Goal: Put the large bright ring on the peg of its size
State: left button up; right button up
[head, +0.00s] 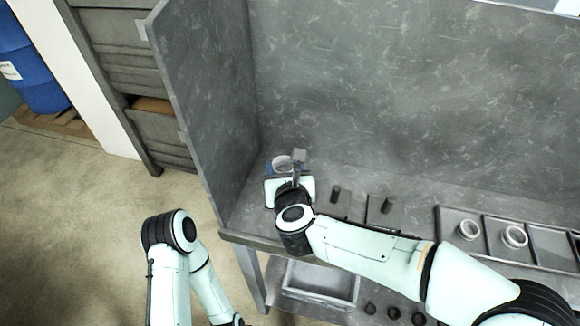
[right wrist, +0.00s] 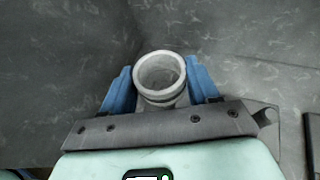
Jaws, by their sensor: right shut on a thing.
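A large pale ring (right wrist: 160,72) sits between the blue fingers of my right gripper (right wrist: 161,88) in the right wrist view, which are shut on it. I look down into its opening and see no peg tip inside. In the head view the ring (head: 281,161) and my right gripper (head: 283,168) are at the left end of the bench, near the corner of the walls. Two dark upright pegs stand on plates to the right: one peg (head: 335,194) and another peg (head: 387,205). What is directly under the ring is hidden. My left gripper is out of view.
A divided tray (head: 441,232) at the right holds two smaller-looking rings, one ring (head: 468,230) and another ring (head: 514,236). Grey walls enclose the bench at the back and left. A bin (head: 320,281) and several dark knobs are below the bench front.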

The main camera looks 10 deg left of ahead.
jog(key=shift+f+b, duration=0.5)
jog(key=shift+f, duration=0.25)
notch_tip(320, 180, down, 3)
jog(key=shift+r+b, duration=0.15)
jog(key=shift+b, duration=0.85)
jog(key=shift+f+b, duration=0.55)
jog(key=shift+f, duration=0.2)
jog(key=shift+b, duration=0.45)
jog(key=shift+f+b, duration=0.6)
jog(key=shift+b, duration=0.1)
jog(key=o, duration=0.9)
jog(key=shift+s+d, duration=0.1)
